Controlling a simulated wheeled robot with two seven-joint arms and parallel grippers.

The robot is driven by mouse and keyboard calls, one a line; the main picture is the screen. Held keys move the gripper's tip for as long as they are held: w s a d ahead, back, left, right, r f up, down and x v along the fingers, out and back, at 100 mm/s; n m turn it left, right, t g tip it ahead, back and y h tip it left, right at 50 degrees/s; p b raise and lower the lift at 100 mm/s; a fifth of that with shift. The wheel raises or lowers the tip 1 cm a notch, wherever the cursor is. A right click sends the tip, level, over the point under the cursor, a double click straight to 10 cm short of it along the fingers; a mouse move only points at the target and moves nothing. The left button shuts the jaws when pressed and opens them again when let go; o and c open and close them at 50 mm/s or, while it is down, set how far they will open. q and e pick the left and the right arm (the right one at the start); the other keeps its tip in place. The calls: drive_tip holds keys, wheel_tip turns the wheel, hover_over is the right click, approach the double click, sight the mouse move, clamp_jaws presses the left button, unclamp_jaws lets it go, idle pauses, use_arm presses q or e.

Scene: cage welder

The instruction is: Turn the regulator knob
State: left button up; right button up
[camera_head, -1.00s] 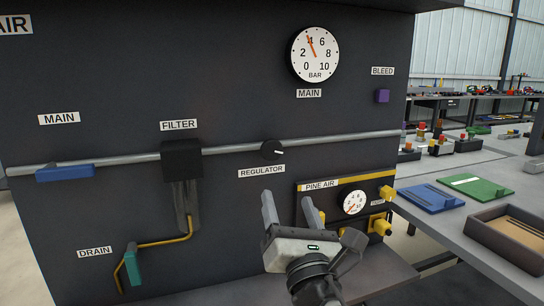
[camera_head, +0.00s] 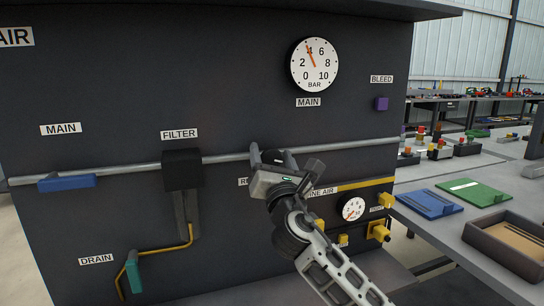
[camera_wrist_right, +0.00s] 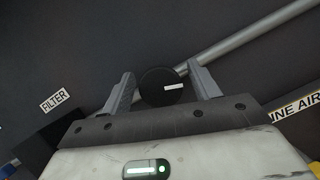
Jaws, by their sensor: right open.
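The regulator knob (camera_wrist_right: 161,87) is a round black knob with a white pointer mark on the pipe. In the head view my right gripper (camera_head: 272,158) is raised in front of the panel at the knob's place. It hides most of the knob and most of the REGULATOR label (camera_head: 242,181). The right gripper is open. My left gripper is not in view.
A grey pipe (camera_head: 225,158) runs across the dark panel, with the filter (camera_head: 182,170) left of the gripper. The main gauge (camera_head: 314,65) is above right. A workbench with trays stands at right.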

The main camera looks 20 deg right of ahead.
drive_tip(key=shift+w, duration=0.1)
drive_tip(key=c, duration=0.9)
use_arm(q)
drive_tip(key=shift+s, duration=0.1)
